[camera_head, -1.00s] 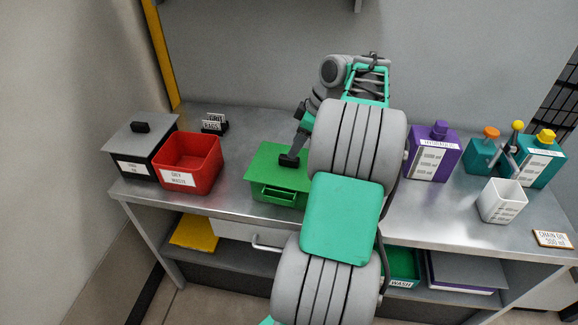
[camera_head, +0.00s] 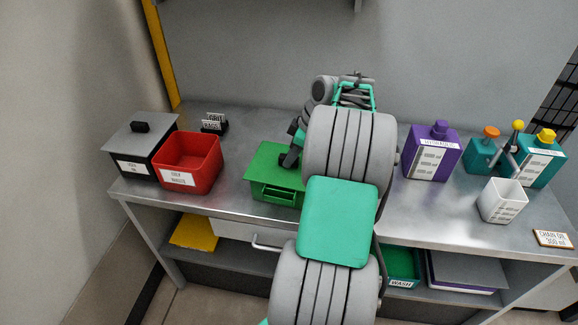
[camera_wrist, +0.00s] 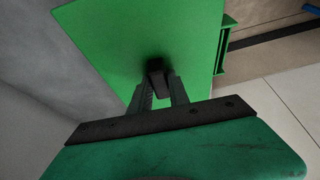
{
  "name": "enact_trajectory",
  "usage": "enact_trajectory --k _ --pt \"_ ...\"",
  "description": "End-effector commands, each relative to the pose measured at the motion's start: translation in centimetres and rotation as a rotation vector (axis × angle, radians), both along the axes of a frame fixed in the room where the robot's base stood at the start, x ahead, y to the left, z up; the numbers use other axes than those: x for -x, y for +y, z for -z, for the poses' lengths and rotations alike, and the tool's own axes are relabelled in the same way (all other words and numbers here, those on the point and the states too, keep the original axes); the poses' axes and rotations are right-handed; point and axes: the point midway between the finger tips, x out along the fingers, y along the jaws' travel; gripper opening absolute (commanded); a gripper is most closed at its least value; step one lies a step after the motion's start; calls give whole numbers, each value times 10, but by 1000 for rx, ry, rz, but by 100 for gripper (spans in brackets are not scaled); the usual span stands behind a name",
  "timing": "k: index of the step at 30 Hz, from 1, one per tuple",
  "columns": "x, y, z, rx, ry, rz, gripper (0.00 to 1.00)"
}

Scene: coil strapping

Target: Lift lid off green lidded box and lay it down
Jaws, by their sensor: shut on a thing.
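The green lidded box (camera_head: 258,190) stands on the metal bench, left of my arm. The lid also fills the upper middle of the wrist view (camera_wrist: 115,40). My gripper (camera_head: 289,159) is over the right part of the lid. In the wrist view my gripper (camera_wrist: 158,86) has its two fingers shut on the dark knob (camera_wrist: 155,66) of the lid. My arm hides the box's right side in the head view.
A red bin (camera_head: 190,160) and a grey-lidded dark box (camera_head: 138,140) stand to the left. Bare bench lies right of my arm.

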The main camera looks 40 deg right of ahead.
Motion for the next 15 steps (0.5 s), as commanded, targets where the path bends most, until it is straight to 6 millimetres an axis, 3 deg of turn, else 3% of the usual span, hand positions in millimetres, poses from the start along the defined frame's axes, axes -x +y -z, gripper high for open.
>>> enact_trajectory --k 5,15 --pt "0 0 0 0 0 0 0" --pt "0 0 0 1 0 0 0"
